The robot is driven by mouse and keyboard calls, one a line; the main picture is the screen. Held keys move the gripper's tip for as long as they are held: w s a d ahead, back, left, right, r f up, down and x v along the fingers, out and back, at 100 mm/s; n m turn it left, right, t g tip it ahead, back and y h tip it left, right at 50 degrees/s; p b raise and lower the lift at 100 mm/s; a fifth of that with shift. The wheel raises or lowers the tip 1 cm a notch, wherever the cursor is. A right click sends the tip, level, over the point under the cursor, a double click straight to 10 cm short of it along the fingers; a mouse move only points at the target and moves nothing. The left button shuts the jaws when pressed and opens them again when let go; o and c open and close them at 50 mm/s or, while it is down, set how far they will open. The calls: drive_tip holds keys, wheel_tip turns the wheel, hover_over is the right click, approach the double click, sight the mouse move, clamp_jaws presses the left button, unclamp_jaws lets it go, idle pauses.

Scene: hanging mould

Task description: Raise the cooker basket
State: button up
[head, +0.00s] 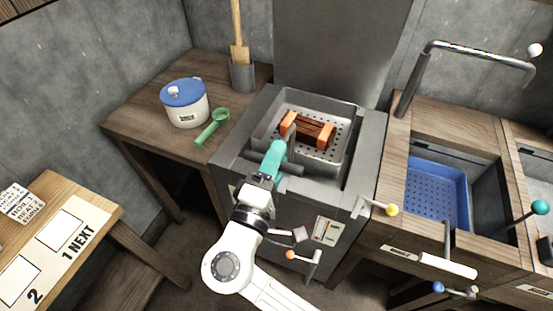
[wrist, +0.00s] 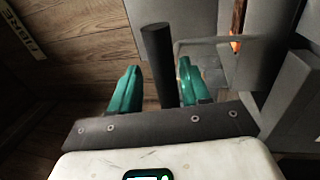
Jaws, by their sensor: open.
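The cooker basket (head: 320,104) is a grey metal tray with a perforated floor, set in the top of the grey cooker (head: 228,150). A brown block with orange ends (head: 310,130) lies in it. My gripper (head: 279,148), with teal fingers, is at the near left side of the basket. In the wrist view my gripper (wrist: 158,80) is open, and a dark round bar (wrist: 160,55) stands between its two fingers, with gaps visible on both sides. The bar looks like the basket's handle, but its join is hidden. My fingers hide part of the basket's near edge.
A white pot with a blue lid (head: 184,103) and a green scoop (head: 212,128) are on the wooden table at left. A blue perforated tray (head: 437,190) sits in the right counter under a metal tap (head: 470,53).

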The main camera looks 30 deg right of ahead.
drive_tip(key=b+v, duration=0.2)
drive_tip(key=v, duration=0.9)
idle(0.4)
